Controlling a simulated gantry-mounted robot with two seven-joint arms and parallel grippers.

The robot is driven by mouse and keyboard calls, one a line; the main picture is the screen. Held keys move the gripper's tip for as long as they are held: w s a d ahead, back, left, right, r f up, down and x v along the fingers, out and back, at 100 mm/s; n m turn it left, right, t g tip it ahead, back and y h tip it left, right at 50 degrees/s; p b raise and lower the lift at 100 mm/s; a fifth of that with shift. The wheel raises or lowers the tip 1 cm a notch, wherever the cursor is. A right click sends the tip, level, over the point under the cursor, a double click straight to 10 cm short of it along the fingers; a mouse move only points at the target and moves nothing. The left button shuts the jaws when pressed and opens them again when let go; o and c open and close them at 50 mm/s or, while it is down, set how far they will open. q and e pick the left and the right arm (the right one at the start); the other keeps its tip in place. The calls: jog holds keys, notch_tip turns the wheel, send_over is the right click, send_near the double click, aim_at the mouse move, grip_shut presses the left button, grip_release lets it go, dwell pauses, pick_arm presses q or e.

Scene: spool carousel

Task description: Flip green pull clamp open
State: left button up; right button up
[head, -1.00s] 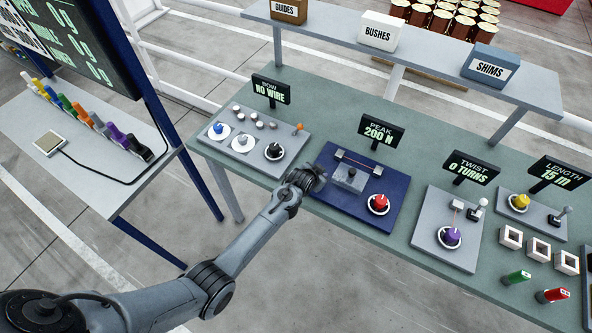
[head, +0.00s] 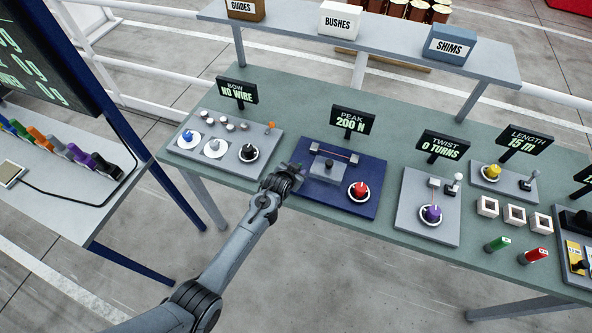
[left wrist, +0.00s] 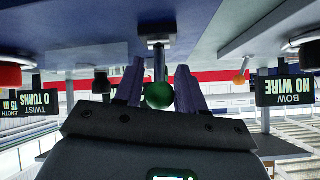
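The green clamp knob (left wrist: 158,95), a round ball, shows in the left wrist view between the two dark fingers. A post or lever (left wrist: 158,60) rises behind it toward a bracket on the blue surface. My left gripper (left wrist: 158,88) is open, with one finger on each side of the green ball and what look like narrow gaps. In the head view my left gripper (head: 292,170) is at the left edge of the blue PEAK panel (head: 335,202); the green clamp is hidden there by the gripper. My right gripper is not in view.
On the blue panel are a grey block (head: 328,170), a wire between posts and a red knob (head: 358,190). The BOW panel (head: 220,170) with knobs lies left, the TWIST panel (head: 428,225) right. The PEAK sign (head: 352,121) stands behind.

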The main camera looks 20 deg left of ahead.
pick_arm(q)
jog(key=shift+r, duration=0.1)
jog(key=shift+s+r, duration=0.3)
jog(key=shift+s, duration=0.2)
jog(key=v, duration=0.9)
jog(key=shift+s+r+p, duration=0.15)
jog(key=shift+s+p, duration=0.1)
jog(key=shift+p, duration=0.15)
jog(key=s+f+g+p, duration=0.2)
jog(key=s+p, duration=0.5)
jog(key=s, duration=0.7)
jog(key=s+r+g+p, duration=0.4)
jog(key=s+r, duration=1.3)
jog(key=shift+n+p, duration=0.3)
jog(key=shift+n, duration=0.1)
